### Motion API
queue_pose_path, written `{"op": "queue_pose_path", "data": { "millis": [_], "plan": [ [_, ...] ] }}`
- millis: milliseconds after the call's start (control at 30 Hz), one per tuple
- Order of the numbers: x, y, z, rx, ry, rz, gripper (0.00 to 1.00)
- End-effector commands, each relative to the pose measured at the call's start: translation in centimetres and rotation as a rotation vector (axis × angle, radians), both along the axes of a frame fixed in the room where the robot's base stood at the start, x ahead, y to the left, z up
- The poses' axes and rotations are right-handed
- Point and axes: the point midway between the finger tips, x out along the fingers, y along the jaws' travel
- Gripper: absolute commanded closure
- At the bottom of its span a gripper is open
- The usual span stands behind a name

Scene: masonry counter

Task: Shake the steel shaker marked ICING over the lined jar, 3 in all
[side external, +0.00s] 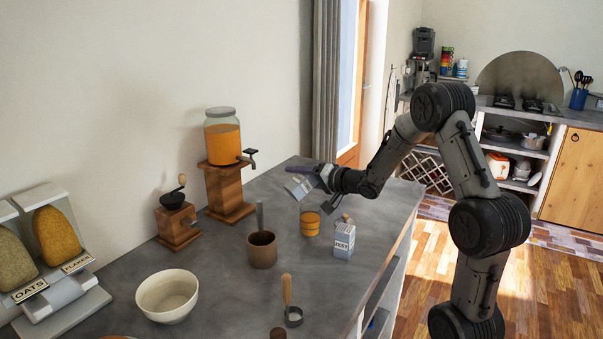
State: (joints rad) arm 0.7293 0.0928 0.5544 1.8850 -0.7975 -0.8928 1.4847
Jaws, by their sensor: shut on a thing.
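My gripper (315,178) is shut on a steel shaker (298,187) and holds it tilted in the air above the counter. Its label cannot be read from here. The lined jar (310,224), small and orange with dark lines round it, stands upright on the counter below the held shaker and a little to its right. A second steel shaker (344,241) with a dark word on its label, which looks like ZEST, stands upright to the right of the jar.
A brown mortar with a pestle (262,249) stands left of the jar, and a scoop (292,315) lies in front. A cream bowl (168,296), a grinder (177,221), an orange-filled dispenser (223,150) and bulk bins (53,248) stand further left. A small wooden-handled tool (331,232) lies behind the second shaker.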

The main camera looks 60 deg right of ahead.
Motion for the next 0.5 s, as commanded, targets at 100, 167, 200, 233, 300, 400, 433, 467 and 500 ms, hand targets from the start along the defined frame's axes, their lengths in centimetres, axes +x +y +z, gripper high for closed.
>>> {"op": "queue_pose_path", "data": {
  "millis": [100, 167, 200, 233, 300, 400, 433, 467, 500],
  "plan": [
    [0.0, 0.0, 0.7, 0.157, -0.082, -0.001, 1.00],
    [0.1, 0.0, 0.9, 0.245, -0.125, -0.001, 1.00],
    [0.1, 0.1, 1.1, 0.304, -0.155, -0.001, 1.00],
    [0.1, 0.1, 1.2, 0.346, -0.177, 0.000, 1.00],
    [0.1, 0.2, 1.5, 0.446, -0.226, 0.000, 1.00],
    [0.2, 0.3, 2.0, 0.565, -0.286, 0.000, 1.00],
    [0.2, 0.3, 2.1, 0.597, -0.302, -0.001, 1.00],
    [0.2, 0.3, 2.2, 0.624, -0.316, 0.000, 1.00],
    [0.2, 0.3, 2.3, 0.657, -0.331, 0.000, 1.00]
  ]
}}
